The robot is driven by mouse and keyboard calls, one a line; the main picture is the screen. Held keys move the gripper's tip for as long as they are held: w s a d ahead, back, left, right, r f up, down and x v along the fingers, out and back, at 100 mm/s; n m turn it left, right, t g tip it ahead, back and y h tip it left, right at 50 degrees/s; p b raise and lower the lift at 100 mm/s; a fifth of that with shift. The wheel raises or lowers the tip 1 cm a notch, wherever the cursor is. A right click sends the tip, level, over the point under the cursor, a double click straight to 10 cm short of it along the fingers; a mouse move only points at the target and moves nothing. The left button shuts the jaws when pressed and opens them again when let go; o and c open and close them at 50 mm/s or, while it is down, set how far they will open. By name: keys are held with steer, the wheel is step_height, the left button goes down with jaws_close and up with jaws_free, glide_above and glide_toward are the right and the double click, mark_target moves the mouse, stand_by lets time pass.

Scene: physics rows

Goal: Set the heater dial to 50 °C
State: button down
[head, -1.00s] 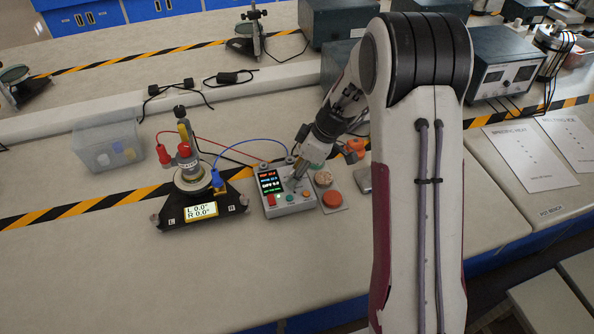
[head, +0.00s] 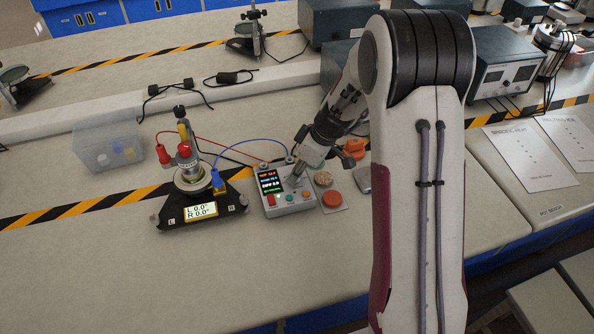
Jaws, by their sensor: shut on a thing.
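The heater control box (head: 281,208) is a small grey unit on the bench in the head view. Its dark display (head: 270,182) shows several coloured lines too small to read surely. A red button and small teal and orange controls line its front. My gripper (head: 298,175) points down at the box's right side, just right of the display. It is shut on a small part there, which looks like the dial; the fingers mostly hide it. The dial's setting cannot be read.
A black tripod apparatus (head: 175,213) with a lit L/R readout stands left of the box, joined by red and blue wires. Round discs, one red-orange (head: 332,199), lie close right. A clear bin (head: 108,147) sits further left. The front bench is clear.

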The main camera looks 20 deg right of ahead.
steer(key=shift+a+m+t+h, duration=0.15)
steer(key=shift+m+t+h, duration=0.4)
steer(key=shift+m, duration=1.35)
steer(key=shift+m+h, duration=0.25)
steer(key=shift+m, duration=0.45)
steer(key=shift+m+t+h, duration=0.25)
steer(key=shift+m+h, duration=0.35)
steer(key=shift+m, duration=0.9)
steer(key=shift+a+m+h, duration=0.15)
steer(key=shift+m+h, duration=0.75)
steer(key=shift+m, duration=1.3)
steer(key=shift+m+g+h, duration=0.4)
steer(key=shift+m+h, duration=0.3)
steer(key=shift+m, duration=1.3)
steer(key=c, duration=1.8)
jaws_free()
steer(key=shift+c, duration=0.2)
steer(key=shift+r, duration=0.1)
